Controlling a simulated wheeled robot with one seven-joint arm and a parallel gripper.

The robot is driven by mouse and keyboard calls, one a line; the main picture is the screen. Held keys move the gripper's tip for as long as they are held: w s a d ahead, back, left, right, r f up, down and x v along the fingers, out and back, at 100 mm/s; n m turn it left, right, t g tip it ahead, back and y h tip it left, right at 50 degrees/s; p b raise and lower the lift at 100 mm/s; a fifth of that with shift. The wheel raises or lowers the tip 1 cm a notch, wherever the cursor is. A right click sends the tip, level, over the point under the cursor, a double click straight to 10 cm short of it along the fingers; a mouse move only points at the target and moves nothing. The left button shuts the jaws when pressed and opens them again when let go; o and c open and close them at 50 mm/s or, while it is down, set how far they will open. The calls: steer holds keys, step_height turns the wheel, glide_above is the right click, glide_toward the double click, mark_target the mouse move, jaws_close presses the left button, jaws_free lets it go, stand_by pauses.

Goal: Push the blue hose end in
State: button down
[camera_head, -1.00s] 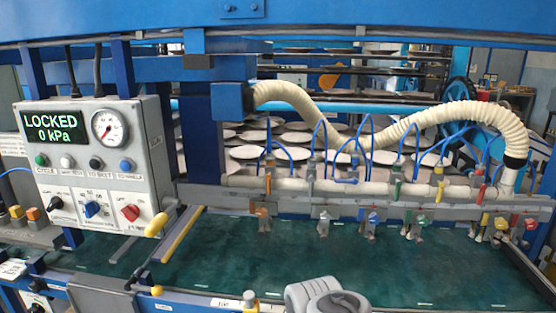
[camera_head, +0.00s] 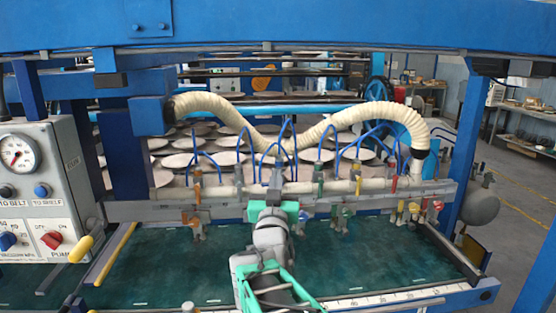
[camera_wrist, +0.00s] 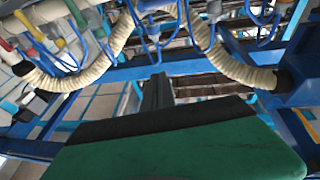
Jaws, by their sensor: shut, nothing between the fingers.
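Several thin blue hoses (camera_head: 324,143) arch above the pale manifold pipe (camera_head: 232,189) in the head view. I cannot tell which one has the loose end; the stretch of manifold behind my gripper is hidden. My gripper (camera_head: 276,178) is shut and empty, pointing away from me in front of the middle of the manifold. Whether its tip touches a hose or fitting cannot be told. In the wrist view, the closed dark fingers (camera_wrist: 157,92) extend beyond the green gripper body. Blue hoses and a fitting (camera_wrist: 153,31) show above the fingertips.
A thick cream corrugated hose (camera_head: 375,112) runs behind the manifold. Coloured valves (camera_head: 342,217) hang along its front, over the green belt (camera_head: 160,265). The grey control box (camera_head: 40,190) with a gauge stands at left. A blue beam (camera_head: 300,25) crosses above.

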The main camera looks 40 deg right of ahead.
mark_target(279, 164)
steer(key=w+d+p, duration=0.1)
steer(key=w+d, duration=0.1)
steer(key=w+d+p, duration=0.2)
steer(key=w+d, duration=0.1)
steer(key=w+d+p, duration=0.2)
steer(key=w, duration=0.1)
steer(key=shift+w+d+r, duration=0.1)
steer(key=shift+d+r, duration=0.15)
steer(key=shift+d, duration=0.1)
steer(key=shift+w+d+f, duration=0.1)
steer(key=shift+f, duration=0.2)
step_height(279, 164, down, 3)
steer(key=b, duration=0.4)
steer(key=shift+f, duration=0.1)
